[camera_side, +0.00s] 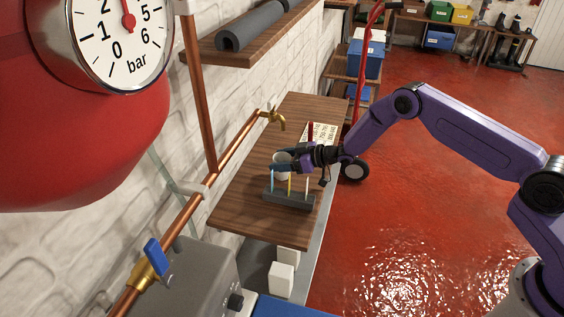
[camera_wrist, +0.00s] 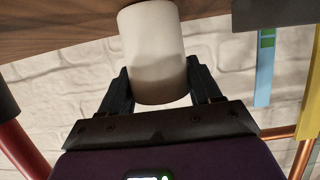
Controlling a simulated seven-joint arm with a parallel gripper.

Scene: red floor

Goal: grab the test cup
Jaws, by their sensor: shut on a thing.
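The test cup (camera_wrist: 154,58) is a plain white cylinder. In the wrist view it sits between the two fingers of my gripper (camera_wrist: 160,90), which are shut on it from both sides. In the side view the cup (camera_side: 282,158) shows pale at the end of my gripper (camera_side: 284,168), above the wooden bench top (camera_side: 250,195). The gripper partly hides the cup there. I cannot tell whether the cup's base touches the bench.
A grey rack (camera_side: 289,200) with thin coloured strips stands just in front of the cup. A brass tap (camera_side: 272,118) hangs over the bench behind it. A printed card (camera_side: 322,133) lies beyond my gripper. The near-left bench top is clear.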

